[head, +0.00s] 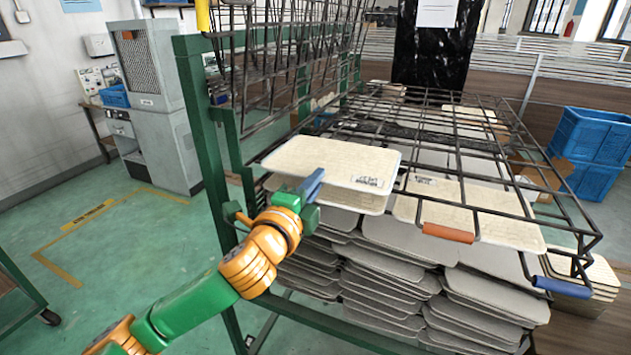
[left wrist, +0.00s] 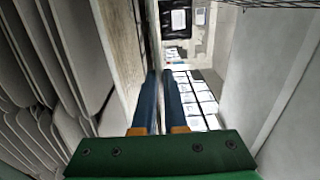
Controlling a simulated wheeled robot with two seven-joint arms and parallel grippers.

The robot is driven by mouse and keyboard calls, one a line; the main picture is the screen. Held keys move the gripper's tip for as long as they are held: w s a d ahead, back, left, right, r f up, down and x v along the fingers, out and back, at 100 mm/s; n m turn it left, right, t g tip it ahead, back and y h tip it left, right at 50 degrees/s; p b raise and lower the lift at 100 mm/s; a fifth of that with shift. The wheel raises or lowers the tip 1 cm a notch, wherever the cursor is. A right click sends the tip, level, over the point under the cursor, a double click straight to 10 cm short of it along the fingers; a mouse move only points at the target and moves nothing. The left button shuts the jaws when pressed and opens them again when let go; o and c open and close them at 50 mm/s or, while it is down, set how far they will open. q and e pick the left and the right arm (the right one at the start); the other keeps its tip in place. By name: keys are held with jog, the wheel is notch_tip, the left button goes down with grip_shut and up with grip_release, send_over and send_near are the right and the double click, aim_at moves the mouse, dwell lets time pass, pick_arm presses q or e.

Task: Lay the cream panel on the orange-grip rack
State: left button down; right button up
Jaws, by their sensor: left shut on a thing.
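The cream panel (head: 345,168) is a pale flat tray with dark print near its right end. My left gripper (head: 312,186), with blue fingers, is shut on its near left edge. The panel is roughly level, at the left front of the wire racks. The orange-grip rack (head: 447,233) shows its orange handle at the front, just right of the held panel. Other cream panels (head: 492,222) show behind that handle among the wires. In the left wrist view the two blue fingers (left wrist: 158,88) are close together; their grip on the panel is unclear there. My right gripper is not in view.
Another wire rack has a blue grip (head: 561,287) at the right. Grey panels (head: 385,285) are stacked below. A green frame post (head: 205,150) stands left of the panel. Blue crates (head: 590,140) are at the far right. The floor on the left is mostly clear.

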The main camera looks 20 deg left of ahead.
pick_arm(q)
jog(key=shift+f, duration=0.25)
dwell(0.5)
jog(key=c, duration=0.9)
grip_release()
jog(key=shift+f+b, duration=0.4)
jog(key=shift+f, duration=0.05)
jog(key=s+p, duration=0.2)
jog(key=s, duration=0.5)
jog(key=shift+p, duration=0.3)
jog(key=shift+a, duration=0.15)
